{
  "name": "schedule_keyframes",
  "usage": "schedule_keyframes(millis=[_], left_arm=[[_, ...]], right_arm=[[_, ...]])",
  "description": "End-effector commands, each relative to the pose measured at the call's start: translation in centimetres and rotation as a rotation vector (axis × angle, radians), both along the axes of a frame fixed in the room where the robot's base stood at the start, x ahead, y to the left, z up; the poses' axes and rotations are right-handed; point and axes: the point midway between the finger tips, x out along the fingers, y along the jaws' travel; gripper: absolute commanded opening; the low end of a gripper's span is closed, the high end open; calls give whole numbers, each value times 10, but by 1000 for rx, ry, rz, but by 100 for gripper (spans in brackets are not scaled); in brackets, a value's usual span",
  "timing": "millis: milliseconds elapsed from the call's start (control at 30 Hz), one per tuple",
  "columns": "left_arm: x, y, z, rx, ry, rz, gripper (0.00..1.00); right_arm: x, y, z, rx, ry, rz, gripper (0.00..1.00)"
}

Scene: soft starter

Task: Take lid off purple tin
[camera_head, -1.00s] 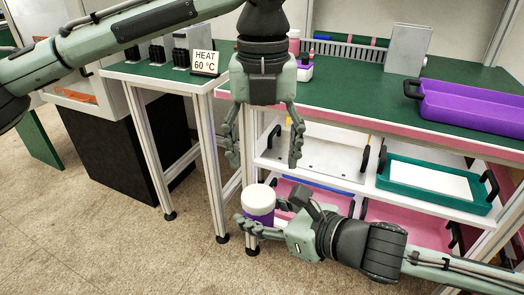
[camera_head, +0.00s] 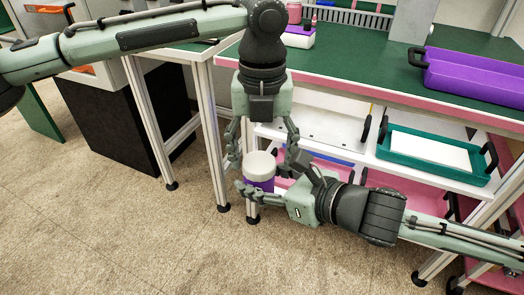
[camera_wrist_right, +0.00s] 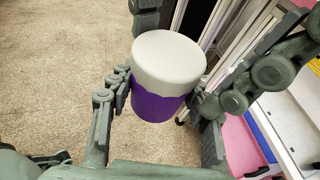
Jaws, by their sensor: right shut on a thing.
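The purple tin (camera_head: 258,186) with its white lid (camera_head: 260,163) on is held upright in the air in front of the workbench. My right gripper (camera_head: 256,192) comes from the right and is shut on the tin's purple body. In the right wrist view the purple body (camera_wrist_right: 158,105) sits between the fingers, below the white lid (camera_wrist_right: 169,57). My left gripper (camera_head: 262,156) points down from above, open, with its fingers on either side of the lid. I cannot tell whether they touch it.
The green workbench (camera_head: 345,68) stands behind, with a purple tray (camera_head: 475,80) on it. Below are shelves with a teal tray (camera_head: 430,165) and pink trays. A narrower table stands at the left. The floor (camera_head: 130,235) in front is clear.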

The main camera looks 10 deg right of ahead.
Motion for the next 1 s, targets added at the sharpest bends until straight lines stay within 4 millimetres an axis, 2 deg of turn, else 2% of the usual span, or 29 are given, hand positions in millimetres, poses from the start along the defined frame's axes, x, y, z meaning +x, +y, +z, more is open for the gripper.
schedule_keyframes(millis=[67,400,567,667,1000], left_arm=[[0,0,0,0,0,0,60],[-1,-2,1,-5,1,-2,18],[-1,-3,1,-8,2,46,16],[-1,-4,0,-10,5,204,16],[1,-3,2,-9,12,1075,16]], right_arm=[[0,0,1,1,-2,0,0],[-1,2,2,4,-3,4,0],[-1,3,3,7,-4,6,0],[-1,3,3,8,-5,8,0],[-3,5,4,11,-4,12,0]])
